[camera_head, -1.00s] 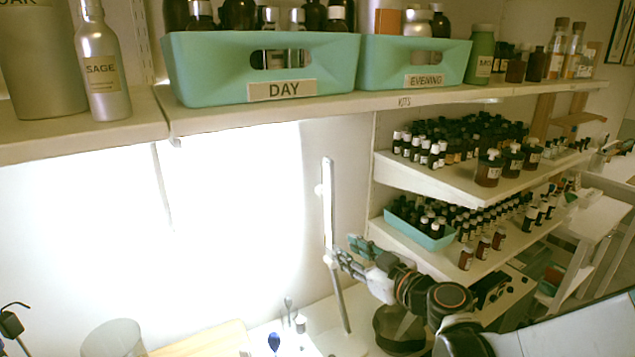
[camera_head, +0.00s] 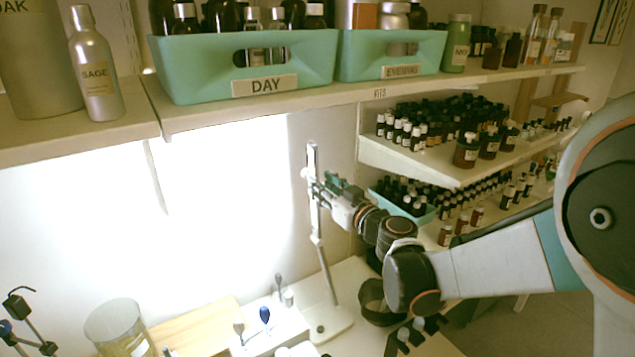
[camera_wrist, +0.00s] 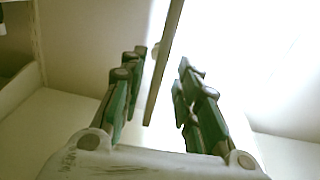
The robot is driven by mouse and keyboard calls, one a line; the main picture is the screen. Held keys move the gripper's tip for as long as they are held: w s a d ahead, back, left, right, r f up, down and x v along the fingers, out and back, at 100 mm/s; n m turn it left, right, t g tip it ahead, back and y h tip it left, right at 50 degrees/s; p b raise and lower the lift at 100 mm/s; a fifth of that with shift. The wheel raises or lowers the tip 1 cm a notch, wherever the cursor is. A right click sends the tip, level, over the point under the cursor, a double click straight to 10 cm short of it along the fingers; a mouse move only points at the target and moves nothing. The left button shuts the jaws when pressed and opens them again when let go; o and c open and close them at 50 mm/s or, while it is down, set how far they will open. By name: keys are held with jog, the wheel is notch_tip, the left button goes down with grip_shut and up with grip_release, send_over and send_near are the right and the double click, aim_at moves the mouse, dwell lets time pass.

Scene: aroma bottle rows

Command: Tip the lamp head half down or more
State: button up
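The desk lamp has a slim, upright lamp head (camera_head: 312,158) on a thin pole (camera_head: 322,262) that rises from a white base (camera_head: 331,323) on the bench. My gripper (camera_head: 318,183) is at the lamp head, about midway up it, reaching in from the right. In the wrist view my gripper (camera_wrist: 160,80) is open, its green-sided fingers apart. A long narrow bar, seemingly the lamp head (camera_wrist: 164,62), runs between and beyond the fingertips, slightly tilted in that view. I see a gap on both sides of it. In the head view the fingers partly cover the lamp head.
A shelf above (camera_head: 215,113) carries teal DAY (camera_head: 205,75) and EVENING (camera_head: 360,62) bins. Bottle shelves (camera_head: 440,165) stand behind my arm at right. A glass beaker (camera_head: 120,330), wooden board (camera_head: 200,325) and dark bowl (camera_head: 378,305) are on the bench. The lit wall left of the lamp is clear.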

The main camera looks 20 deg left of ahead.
jog(key=x, duration=0.3)
grip_shut()
dwell(0.3)
